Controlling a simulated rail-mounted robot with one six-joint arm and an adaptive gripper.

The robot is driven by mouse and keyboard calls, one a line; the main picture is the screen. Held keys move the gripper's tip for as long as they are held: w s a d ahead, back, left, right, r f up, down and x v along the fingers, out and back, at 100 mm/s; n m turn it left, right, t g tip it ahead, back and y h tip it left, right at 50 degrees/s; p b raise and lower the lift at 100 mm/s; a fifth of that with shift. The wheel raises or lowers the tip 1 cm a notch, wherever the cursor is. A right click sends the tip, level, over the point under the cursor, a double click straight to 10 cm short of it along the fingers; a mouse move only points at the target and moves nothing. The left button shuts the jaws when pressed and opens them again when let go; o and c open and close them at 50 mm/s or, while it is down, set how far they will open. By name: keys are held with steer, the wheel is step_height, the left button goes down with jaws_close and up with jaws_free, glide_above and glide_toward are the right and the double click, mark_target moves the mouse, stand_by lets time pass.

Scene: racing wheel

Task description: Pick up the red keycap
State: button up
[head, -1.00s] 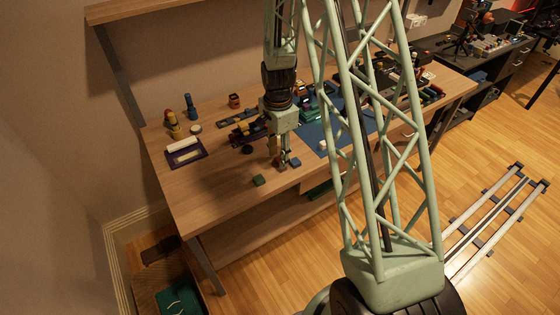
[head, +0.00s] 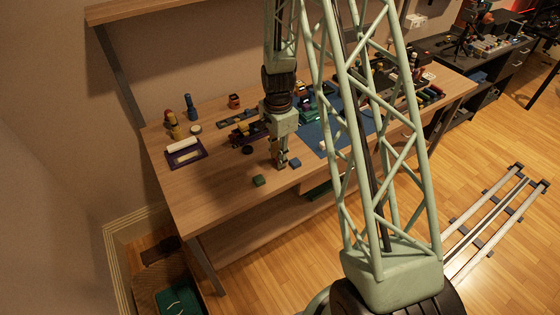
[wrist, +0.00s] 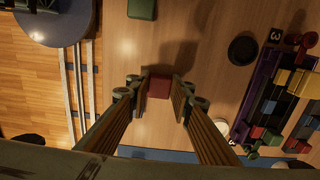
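The red keycap (wrist: 159,86) shows in the wrist view as a small dark red block between my two fingertips. My gripper (wrist: 160,88) has one finger on each side of it, and I see no clear gap, so the fingers look shut on it. In the head view my gripper (head: 282,164) points down at the front part of the wooden desk. The red keycap is hidden there by the fingers. Whether it touches the desk cannot be told.
A black round piece (wrist: 242,50) lies nearby. A blue mat (head: 312,133) and colourful parts fill the desk behind. The front left desk is clear.

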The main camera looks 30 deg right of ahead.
steer(key=shift+r, duration=0.2)
steer(key=shift+c, duration=0.2)
steer(key=shift+r, duration=1.45)
steer(key=shift+s+r, duration=0.15)
steer(key=s+a+r, duration=0.1)
steer(key=s+a, duration=0.2)
steer(key=s, duration=1.2)
steer(key=shift+s+r, duration=0.2)
steer(key=shift+s, duration=0.05)
steer(key=shift+w, duration=0.1)
steer(key=w+d+r+p, duration=0.2)
steer(key=w+p, duration=0.1)
steer(key=w, duration=0.9)
steer(key=w+d+r+p, duration=0.2)
steer(key=w+d+r, duration=0.1)
steer(key=w, duration=0.8)
steer(key=w+d+r+p, duration=0.2)
steer(key=w+r+p, duration=0.1)
steer(key=w, duration=0.9)
steer(key=shift+w+d+p, duration=0.25)
steer(key=shift+w+p, duration=0.05)
steer(key=shift+w, duration=0.05)
steer(key=shift+r, duration=0.1)
